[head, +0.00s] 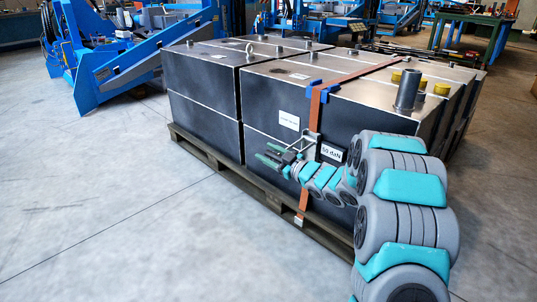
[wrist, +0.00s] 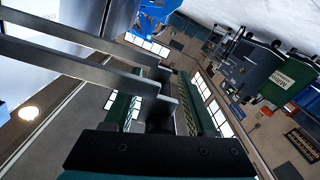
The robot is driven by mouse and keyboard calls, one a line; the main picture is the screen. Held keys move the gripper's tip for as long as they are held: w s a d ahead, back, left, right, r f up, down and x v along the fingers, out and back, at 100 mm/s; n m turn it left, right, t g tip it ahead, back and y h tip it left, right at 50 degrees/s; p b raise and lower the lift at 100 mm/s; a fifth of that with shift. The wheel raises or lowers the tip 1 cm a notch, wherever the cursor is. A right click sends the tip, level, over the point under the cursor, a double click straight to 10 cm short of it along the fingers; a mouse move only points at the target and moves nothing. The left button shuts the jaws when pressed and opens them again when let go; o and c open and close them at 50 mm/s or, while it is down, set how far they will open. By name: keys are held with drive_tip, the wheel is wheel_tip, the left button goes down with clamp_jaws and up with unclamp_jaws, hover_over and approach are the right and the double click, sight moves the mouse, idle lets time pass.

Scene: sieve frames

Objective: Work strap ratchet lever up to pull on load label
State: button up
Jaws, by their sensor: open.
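The orange strap (head: 314,108) runs over the dark metal blocks and down their front face. Its metal ratchet lever (head: 303,138) sits on that face, beside my gripper (head: 271,157). The load label (head: 332,154), which seems to read 50 daN, is just right of the ratchet. My gripper is open, with its green fingers pointing left. In the wrist view, two grey bars of the lever (wrist: 85,72) reach in from the upper left toward the space between the fingers (wrist: 157,92). I cannot tell whether the lever touches a finger.
The blocks (head: 200,88) stand on a wooden pallet (head: 207,158). A white tag (head: 289,121) is on the front face, and blue edge guards (head: 320,87) sit under the strap. Blue machinery (head: 140,70) stands behind. The floor at the left and front is clear.

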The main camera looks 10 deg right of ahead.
clamp_jaws()
drive_tip(key=shift+f, duration=0.1)
drive_tip(key=shift+s+a, duration=0.1)
drive_tip(key=shift+a, duration=0.1)
idle(1.1)
